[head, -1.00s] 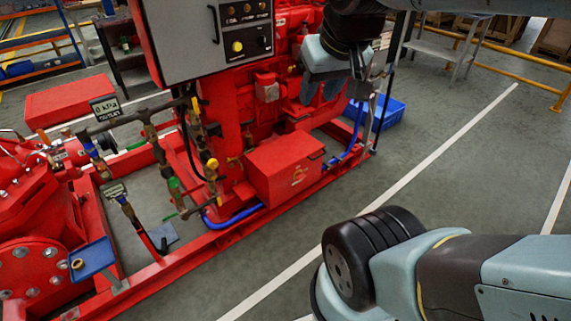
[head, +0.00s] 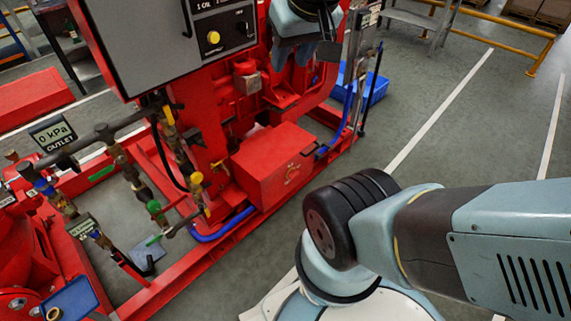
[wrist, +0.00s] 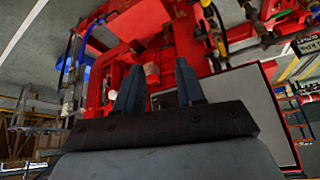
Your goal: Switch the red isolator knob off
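I cannot make out a red isolator knob in either view. The red engine skid (head: 195,278) fills the left and middle of the head view. A red box with a black handle (head: 275,165) sits on it. My gripper (head: 293,54) is at the top of the head view, in front of the engine and right of the grey control panel (head: 150,45). Its fingers point down. In the wrist view my gripper (wrist: 158,80) shows two dark fingers standing apart, with nothing held between them. Red engine parts lie beyond the fingertips.
The panel carries a yellow knob (head: 213,38) and a black knob (head: 241,28). A blue crate (head: 372,88) stands behind the skid. Clear floor (head: 445,140) lies to the right.

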